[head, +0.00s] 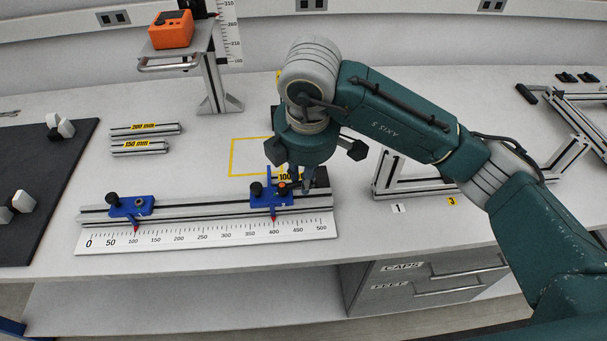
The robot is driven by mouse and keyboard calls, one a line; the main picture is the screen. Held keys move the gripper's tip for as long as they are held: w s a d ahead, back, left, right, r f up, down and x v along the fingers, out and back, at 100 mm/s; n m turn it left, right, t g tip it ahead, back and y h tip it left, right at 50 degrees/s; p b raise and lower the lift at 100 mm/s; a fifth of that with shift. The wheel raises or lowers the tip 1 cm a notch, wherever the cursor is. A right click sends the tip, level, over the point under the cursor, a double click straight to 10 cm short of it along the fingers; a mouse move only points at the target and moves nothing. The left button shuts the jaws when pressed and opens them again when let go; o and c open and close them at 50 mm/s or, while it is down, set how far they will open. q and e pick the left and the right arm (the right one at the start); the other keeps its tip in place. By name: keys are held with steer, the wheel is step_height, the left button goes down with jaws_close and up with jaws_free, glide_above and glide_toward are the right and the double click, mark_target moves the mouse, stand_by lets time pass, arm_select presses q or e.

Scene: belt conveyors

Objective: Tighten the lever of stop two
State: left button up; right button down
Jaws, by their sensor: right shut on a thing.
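A silver rail (180,211) lies on the bench behind a white scale (200,235) marked 0 to 500. Two blue stops sit on it. The left blue stop (128,206) has its red pointer near 100. The right blue stop (262,201) has its red pointer near 400, with a black knob (256,189) on its left side. My right gripper (299,187) points down at the right end of this stop, shut on a small part there, seemingly its lever, which the fingers mostly hide. My left gripper is out of view.
Profiles labelled 200 mm (145,129) and 150 mm (139,147) lie behind the rail. A yellow outlined square (232,157) is partly behind my gripper. A metal frame (420,187) stands right, and a dark mat (45,170) lies left.

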stand_by(0.5)
steer(key=c, duration=1.6)
jaws_free()
steer(key=shift+s, duration=0.1)
steer(key=r, duration=0.4)
steer(key=s+r, duration=0.1)
steer(key=r, duration=0.3)
steer(key=s+r, duration=0.1)
steer(key=r, duration=0.3)
steer(key=shift+s, duration=0.15)
